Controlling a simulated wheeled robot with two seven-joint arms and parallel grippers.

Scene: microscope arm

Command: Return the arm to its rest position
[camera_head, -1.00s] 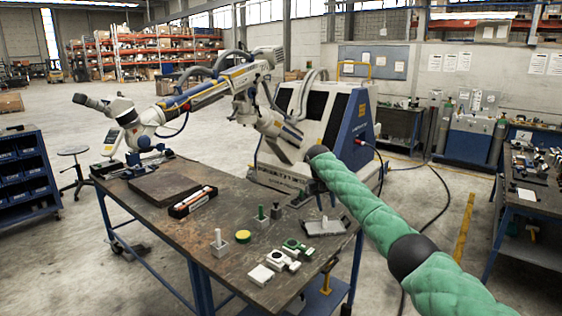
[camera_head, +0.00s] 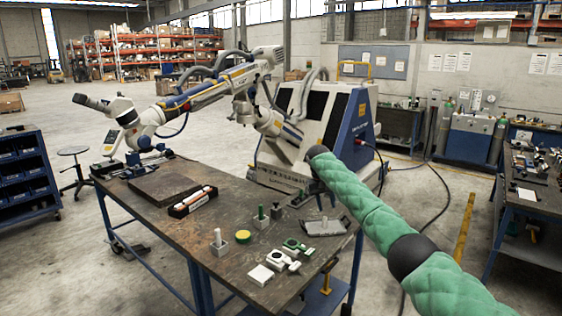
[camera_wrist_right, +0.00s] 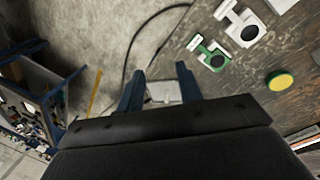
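The white microscope arm (camera_head: 215,90) stretches left over the workbench from a white and blue cart (camera_head: 335,125). Its microscope head with the eyepieces (camera_head: 118,112) hangs above the bench's far left end. My right arm, in a green padded sleeve, comes in from the right. My right gripper (camera_head: 326,203) points down over the bench's right side, apart from the microscope arm. In the right wrist view its two blue fingers (camera_wrist_right: 158,80) are spread, with nothing held between them. A grey tray lies below them. My left gripper is not in view.
The workbench (camera_head: 185,225) carries an open black case (camera_head: 192,202), a yellow disc (camera_head: 243,237), green and white clamps (camera_head: 297,247) and the grey tray (camera_head: 325,226). A stool (camera_head: 73,160) and blue bin rack (camera_head: 28,172) stand left. Another bench (camera_head: 530,195) stands right. Floor between is mostly open.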

